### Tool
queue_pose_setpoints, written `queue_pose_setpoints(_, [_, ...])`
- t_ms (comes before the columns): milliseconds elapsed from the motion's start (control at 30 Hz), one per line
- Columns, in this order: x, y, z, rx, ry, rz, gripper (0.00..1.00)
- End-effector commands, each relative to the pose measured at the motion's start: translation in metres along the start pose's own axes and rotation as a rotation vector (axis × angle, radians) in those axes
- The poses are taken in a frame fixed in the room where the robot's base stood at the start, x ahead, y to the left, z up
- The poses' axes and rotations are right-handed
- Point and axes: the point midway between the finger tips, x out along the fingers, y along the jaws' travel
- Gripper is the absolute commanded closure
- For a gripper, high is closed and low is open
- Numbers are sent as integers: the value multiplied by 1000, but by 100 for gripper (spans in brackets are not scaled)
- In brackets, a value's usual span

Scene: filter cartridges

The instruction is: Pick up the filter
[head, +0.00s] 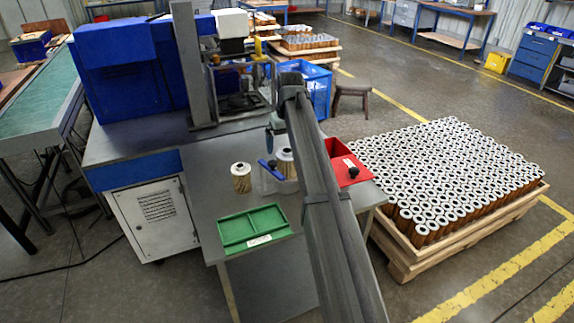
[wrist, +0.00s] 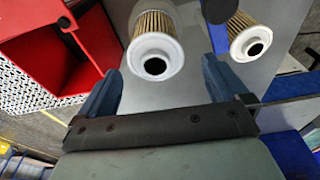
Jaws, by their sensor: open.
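A pleated filter with a white end cap (head: 285,155) stands on the table in the head view, partly hidden behind my arm. In the wrist view this filter (wrist: 155,48) lies ahead of my gripper (wrist: 160,68), with its cap's dark hole facing the camera, between the lines of the two blue fingers. The fingers are apart and nothing is gripped. A second filter (head: 241,178) stands upright to the left on the table; it also shows at the right of the wrist view (wrist: 248,38). In the head view my gripper (head: 271,148) is mostly hidden by the arm.
A green divided tray (head: 231,232) lies at the table's front. A red bin (head: 344,164) stands right of the arm. A blue item with a dark knob (head: 268,170) sits between the filters. A pallet of many filters (head: 400,240) stands on the right.

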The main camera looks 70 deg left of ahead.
Motion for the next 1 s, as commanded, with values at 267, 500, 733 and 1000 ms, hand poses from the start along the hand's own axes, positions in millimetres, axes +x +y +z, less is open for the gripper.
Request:
queue_pose_setpoints(267, [19,1,0,0,0,0,0])
queue_pose_setpoints(500, [44,6,1,1,-1,0,0])
queue_pose_setpoints(733, [66,6,0,1,0,0,0])
queue_pose_setpoints(1000, [67,6,0,0,1,0,6])
